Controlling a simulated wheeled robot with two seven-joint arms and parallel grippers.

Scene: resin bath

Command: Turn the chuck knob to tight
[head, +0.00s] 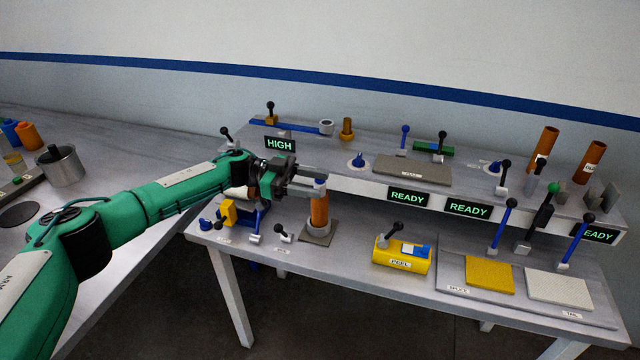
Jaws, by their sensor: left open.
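My left gripper (312,185) comes in from the left on my green arm. Its fingers are open at the top of an orange upright cylinder (319,209). A small blue-and-grey piece tops this cylinder, partly hidden by the fingers; I cannot tell whether they touch it. No readable label marks the chuck knob. A blue round knob (357,160) sits on the raised shelf, right of and behind the gripper. My right gripper is not in view.
The raised shelf (330,171) runs behind the gripper, with a HIGH sign (280,145) and READY signs. Black-tipped levers stand along it. A yellow PEEL box (401,255) is on the lower bench to the right. Bare bench lies between it and the base plate.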

